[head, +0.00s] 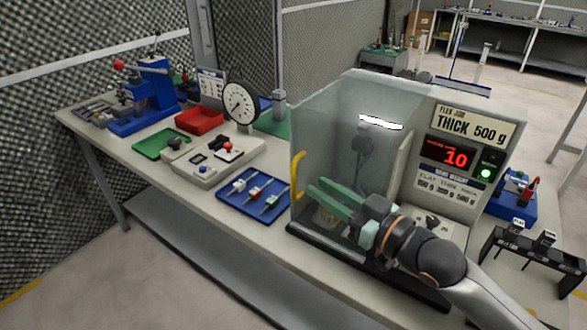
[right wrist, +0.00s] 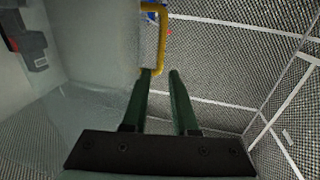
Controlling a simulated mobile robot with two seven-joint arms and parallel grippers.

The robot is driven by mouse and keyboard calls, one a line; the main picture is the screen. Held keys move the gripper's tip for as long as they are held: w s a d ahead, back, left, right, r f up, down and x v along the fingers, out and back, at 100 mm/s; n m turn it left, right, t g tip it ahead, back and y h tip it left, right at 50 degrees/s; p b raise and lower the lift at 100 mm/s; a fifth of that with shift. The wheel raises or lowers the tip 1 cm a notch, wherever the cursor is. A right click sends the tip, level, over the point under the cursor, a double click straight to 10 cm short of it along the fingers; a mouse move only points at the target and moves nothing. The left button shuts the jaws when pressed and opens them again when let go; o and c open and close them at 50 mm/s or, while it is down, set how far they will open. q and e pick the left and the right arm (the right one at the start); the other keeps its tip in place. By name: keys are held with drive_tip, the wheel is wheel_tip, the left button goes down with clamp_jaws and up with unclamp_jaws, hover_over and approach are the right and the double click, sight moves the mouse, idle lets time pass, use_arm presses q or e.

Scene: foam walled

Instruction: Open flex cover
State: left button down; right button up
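The flex cover (head: 335,130) is a clear greenish box over the flex test machine, standing closed. Its yellow handle (head: 297,175) is on the left side of the cover in the head view. My right gripper (head: 314,187) is in front of the cover, its two green fingers pointing at the handle. The fingers are parted with a gap between them and nothing held. In the right wrist view, the handle (right wrist: 162,40) shows just beyond the fingertips (right wrist: 160,72), its lower end by the left fingertip. Whether they touch is unclear. My left gripper is out of view.
The machine's panel (head: 455,155) shows a red "10" and a lit green button. A blue tray (head: 252,208) with small parts lies left of the cover. A dial gauge (head: 240,103), red bin (head: 199,121) and blue press (head: 150,95) stand farther left. A black rack (head: 530,258) stands at right.

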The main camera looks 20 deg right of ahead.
drive_tip(key=p, duration=0.1)
hover_over(294, 199)
drive_tip(key=shift+w, duration=0.3)
clamp_jaws()
idle(1.4)
